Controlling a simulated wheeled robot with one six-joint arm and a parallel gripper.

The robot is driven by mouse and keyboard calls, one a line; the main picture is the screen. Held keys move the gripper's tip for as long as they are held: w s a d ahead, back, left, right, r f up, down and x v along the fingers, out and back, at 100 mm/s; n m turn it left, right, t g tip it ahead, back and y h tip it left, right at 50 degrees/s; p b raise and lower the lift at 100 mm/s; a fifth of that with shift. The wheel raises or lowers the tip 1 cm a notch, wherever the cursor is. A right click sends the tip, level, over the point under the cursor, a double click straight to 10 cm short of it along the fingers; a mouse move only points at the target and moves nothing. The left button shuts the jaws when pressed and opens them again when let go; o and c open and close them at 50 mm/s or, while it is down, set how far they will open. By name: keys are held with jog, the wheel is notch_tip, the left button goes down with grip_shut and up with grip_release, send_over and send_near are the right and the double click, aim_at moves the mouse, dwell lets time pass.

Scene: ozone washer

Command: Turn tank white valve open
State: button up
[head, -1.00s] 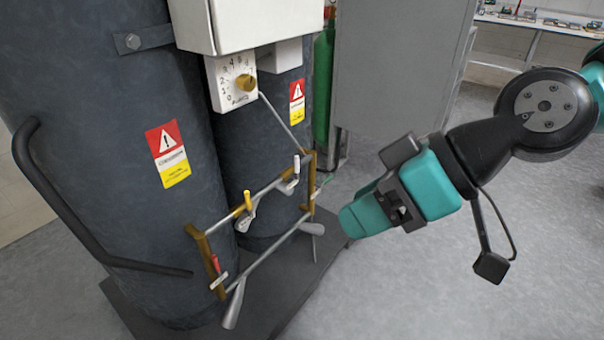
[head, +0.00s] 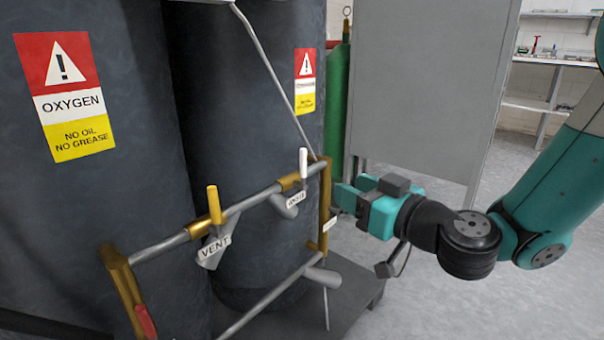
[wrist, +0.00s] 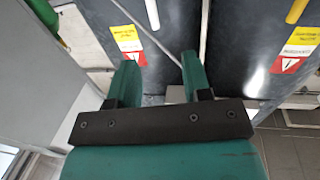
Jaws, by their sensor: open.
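The white valve handle (head: 304,163) stands upright on the pipe frame, above a tag, in the head view. It also shows as a white bar at the top of the wrist view (wrist: 151,13), beyond my fingertips. My gripper (head: 346,197) is open and empty, just right of the frame's brass right post in the head view. In the wrist view my gripper (wrist: 163,66) has both fingers apart, with nothing between them but the background. The handle is left of and slightly above my fingertips in the head view, and apart from them.
A yellow valve handle (head: 214,205) with a VENT tag and a red handle (head: 146,322) are further left on the frame. Dark tanks (head: 230,110) stand behind. A grey cabinet (head: 430,80) and green cylinder (head: 338,100) are at the back. Floor at right is clear.

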aim_at(306, 162)
jog(key=p+x, duration=0.3)
jog(key=x, duration=0.2)
jog(key=p+x, duration=0.2)
jog(key=x, duration=0.4)
jog(key=w+d+p+x, duration=0.1)
jog(key=p+x, duration=0.2)
jog(key=x, duration=0.2)
jog(key=shift+w+a+p, duration=0.25)
jog(key=shift+w+p, duration=0.05)
jog(key=shift+c, duration=0.3)
jog(key=shift+r, duration=0.1)
grip_shut()
